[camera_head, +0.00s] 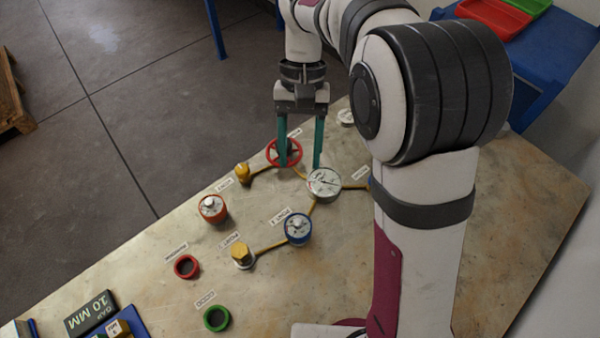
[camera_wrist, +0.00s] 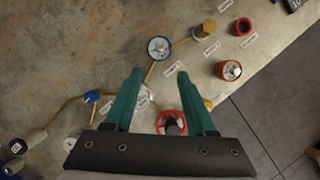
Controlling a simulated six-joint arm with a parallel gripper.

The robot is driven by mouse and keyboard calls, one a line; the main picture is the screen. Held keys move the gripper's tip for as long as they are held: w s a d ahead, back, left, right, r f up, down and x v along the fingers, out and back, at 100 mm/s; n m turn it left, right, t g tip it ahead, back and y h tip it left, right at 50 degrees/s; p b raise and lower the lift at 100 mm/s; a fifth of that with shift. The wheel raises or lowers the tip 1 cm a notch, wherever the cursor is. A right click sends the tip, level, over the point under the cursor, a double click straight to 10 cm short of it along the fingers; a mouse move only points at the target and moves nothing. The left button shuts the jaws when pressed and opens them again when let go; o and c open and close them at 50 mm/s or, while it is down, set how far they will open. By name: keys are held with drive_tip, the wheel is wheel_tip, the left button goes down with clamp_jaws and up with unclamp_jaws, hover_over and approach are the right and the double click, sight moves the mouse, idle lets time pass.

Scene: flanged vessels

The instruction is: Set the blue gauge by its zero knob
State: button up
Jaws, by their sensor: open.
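The blue gauge (camera_head: 298,228) is a round blue body with a white dial and a small pale knob on top, standing on the table. In the wrist view the blue gauge (camera_wrist: 158,48) shows just beyond the fingertips, near the top middle. My gripper (camera_head: 300,167) has two green fingers pointing down, spread apart with nothing between them. In the head view it is above and behind the blue gauge, near the red handwheel and the white gauge. In the wrist view my gripper (camera_wrist: 160,72) is open. The gauge's needle reading is too small to tell.
A red handwheel (camera_head: 284,152), a white gauge (camera_head: 323,183), a red gauge (camera_head: 212,208) and a brass hex fitting (camera_head: 241,253) stand around, some joined by yellow pipes. Red (camera_head: 187,267) and green (camera_head: 217,318) rings lie at the front left. Bare table lies right of the blue gauge.

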sight(298, 221)
drive_tip(key=x, duration=1.5)
drive_tip(key=shift+w, duration=0.1)
clamp_jaws()
